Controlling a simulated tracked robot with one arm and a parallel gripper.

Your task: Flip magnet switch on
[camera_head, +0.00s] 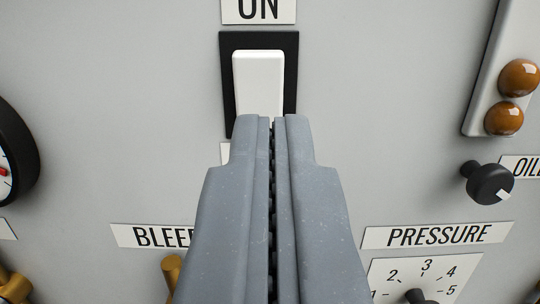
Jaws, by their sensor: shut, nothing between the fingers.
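The switch (258,80) is a white rocker in a black frame (289,45) on a grey panel. A label reading "ON" (258,10) sits above it. My gripper (271,119) is shut, with its two grey fingers side by side and nothing between them. Its tips overlap the lower part of the rocker in the picture and hide it. I cannot tell whether the tips touch the rocker. A white label below the switch is mostly hidden behind the fingers.
Around the switch are a black-rimmed gauge (14,150) at left, two amber lamps (518,78) and a black knob (488,183) at right. Below are a "PRESSURE" label (437,235), a numbered dial plate (452,272) and brass fittings (172,270). The panel beside the switch is bare.

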